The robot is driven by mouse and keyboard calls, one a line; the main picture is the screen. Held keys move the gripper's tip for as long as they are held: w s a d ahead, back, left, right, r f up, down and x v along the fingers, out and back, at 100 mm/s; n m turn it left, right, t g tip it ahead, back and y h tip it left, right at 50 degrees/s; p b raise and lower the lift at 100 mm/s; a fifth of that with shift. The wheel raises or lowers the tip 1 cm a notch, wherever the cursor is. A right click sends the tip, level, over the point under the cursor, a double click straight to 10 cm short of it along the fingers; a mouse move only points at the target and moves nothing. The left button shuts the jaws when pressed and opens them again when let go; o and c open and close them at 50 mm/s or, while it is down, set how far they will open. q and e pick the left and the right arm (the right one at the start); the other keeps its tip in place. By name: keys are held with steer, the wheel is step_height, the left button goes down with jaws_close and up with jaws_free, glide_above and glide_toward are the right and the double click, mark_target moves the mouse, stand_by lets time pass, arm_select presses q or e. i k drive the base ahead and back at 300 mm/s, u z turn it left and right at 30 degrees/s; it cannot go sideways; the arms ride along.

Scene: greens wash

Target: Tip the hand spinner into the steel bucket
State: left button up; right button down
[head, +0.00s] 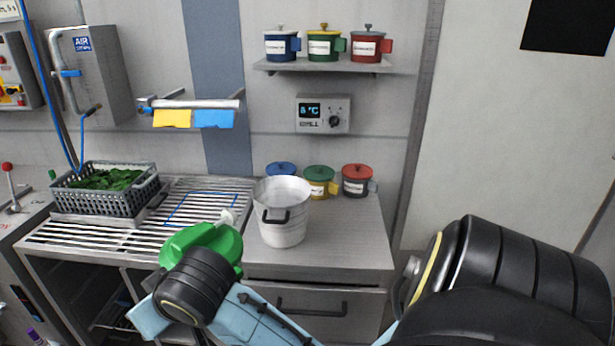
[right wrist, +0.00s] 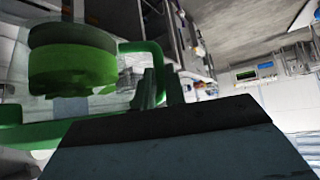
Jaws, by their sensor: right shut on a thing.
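The hand spinner (head: 212,238) is bright green with a pale knob, held above the slatted drainer, left of the steel bucket. My dark wrist covers much of it in the head view. The steel bucket (head: 283,228) stands upright on the counter with a dark front handle, and no greens show in it. In the right wrist view my right gripper (right wrist: 160,88) is shut on a green handle part of the spinner (right wrist: 72,68). The spinner's contents are hidden, and I cannot tell its exact tilt. My left gripper is out of view.
A grey crate (head: 105,202) of leafy greens stands at the left on the slatted drainer (head: 85,236). Several lidded pots, including a red-lidded one (head: 356,180), stand behind the bucket. A shelf (head: 330,66) with coloured pots hangs above. The counter right of the bucket is clear.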

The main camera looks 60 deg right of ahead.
mark_target(282, 204)
steer(key=z, duration=1.05)
